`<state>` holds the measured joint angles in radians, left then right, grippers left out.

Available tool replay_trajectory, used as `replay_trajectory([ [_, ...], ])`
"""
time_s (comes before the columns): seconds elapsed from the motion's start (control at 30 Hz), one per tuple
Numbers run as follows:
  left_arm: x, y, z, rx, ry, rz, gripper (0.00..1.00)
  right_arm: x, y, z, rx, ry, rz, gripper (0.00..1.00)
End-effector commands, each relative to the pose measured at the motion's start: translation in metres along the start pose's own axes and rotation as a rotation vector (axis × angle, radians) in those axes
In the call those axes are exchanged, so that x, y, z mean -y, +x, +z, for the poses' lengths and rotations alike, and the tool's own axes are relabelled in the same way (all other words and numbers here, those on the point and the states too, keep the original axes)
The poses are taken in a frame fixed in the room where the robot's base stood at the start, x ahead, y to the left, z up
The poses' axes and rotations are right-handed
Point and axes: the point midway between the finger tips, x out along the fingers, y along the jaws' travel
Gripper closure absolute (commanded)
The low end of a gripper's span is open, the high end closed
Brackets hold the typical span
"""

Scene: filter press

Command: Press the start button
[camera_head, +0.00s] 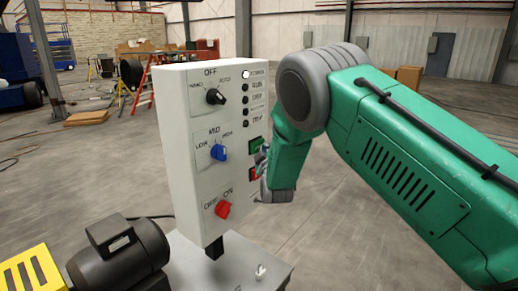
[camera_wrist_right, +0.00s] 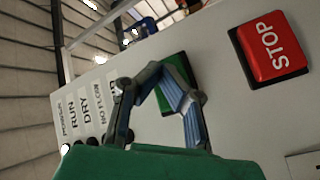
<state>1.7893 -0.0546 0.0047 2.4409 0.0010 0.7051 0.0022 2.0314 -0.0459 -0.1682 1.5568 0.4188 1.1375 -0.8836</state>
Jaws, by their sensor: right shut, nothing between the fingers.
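A white control box (camera_head: 183,130) stands upright on a post. On its right side a green button (camera_head: 255,144) sits above a red button (camera_head: 254,174), partly covered by my right gripper (camera_head: 262,160). The wrist view shows the green button (camera_wrist_right: 180,78), its label hidden, and the red STOP button (camera_wrist_right: 272,50). My right gripper (camera_wrist_right: 160,72) is shut and empty. Its fingertips are in front of the green button and overlap its edge in the wrist view. I cannot tell whether they touch it. My left gripper is not in view.
The box also carries a black knob (camera_head: 215,97), a blue knob (camera_head: 219,152), a red knob (camera_head: 223,209) and a column of indicator lights (camera_head: 246,99). A black motor (camera_head: 118,255) stands at lower left. The floor behind is mostly clear.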

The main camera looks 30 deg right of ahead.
Motion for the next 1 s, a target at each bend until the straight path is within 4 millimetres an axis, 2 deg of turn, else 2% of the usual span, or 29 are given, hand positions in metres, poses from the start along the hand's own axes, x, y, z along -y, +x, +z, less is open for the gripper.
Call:
replay_trajectory([
  [1.0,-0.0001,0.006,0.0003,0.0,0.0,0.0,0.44,0.0055,0.0079,-0.0063,-0.002,0.0,0.0,1.0],
])
